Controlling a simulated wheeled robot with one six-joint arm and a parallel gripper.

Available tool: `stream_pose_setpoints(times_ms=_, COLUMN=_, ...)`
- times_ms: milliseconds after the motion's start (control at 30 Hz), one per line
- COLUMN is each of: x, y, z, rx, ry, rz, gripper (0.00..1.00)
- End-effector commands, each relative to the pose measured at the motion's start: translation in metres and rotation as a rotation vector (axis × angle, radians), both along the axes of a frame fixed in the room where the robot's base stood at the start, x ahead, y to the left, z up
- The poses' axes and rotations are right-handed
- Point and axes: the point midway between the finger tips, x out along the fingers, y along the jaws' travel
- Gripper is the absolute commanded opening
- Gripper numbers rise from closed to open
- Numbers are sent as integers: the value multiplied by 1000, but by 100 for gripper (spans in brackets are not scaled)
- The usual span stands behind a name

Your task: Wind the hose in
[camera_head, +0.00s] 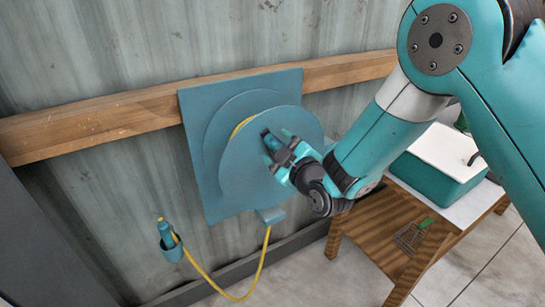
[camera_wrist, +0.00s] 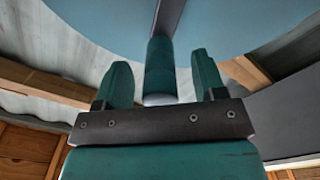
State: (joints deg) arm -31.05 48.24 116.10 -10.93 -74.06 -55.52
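The hose reel (camera_head: 240,178) is a blue-teal round drum on a square plate fixed to the wall. A sliver of wound yellow hose (camera_head: 240,127) shows between its discs. More hose (camera_head: 264,256) hangs below the reel, loops near the floor and rises to a teal nozzle (camera_head: 165,231) in a wall holder (camera_head: 172,251). The reel's crank knob (camera_wrist: 160,72) is a teal cylinder on a dark crank arm (camera_wrist: 168,18). My gripper (camera_head: 281,145) is at the reel's face. In the wrist view its fingers stand either side of the knob, with a visible gap on each side.
A wooden beam (camera_head: 100,118) runs along the corrugated wall behind the reel. A wooden table (camera_head: 385,222) with a white-topped teal box (camera_head: 435,178) stands right of the reel, under my arm. The floor (camera_head: 345,268) in front is clear.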

Motion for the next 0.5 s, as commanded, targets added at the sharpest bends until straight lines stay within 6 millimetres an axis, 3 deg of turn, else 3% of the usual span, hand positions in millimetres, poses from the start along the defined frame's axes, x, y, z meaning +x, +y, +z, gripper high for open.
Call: stream_pose_setpoints(times_ms=500, x=-5, y=-4, z=-4, rx=0, ry=-2, rz=0, gripper=64)
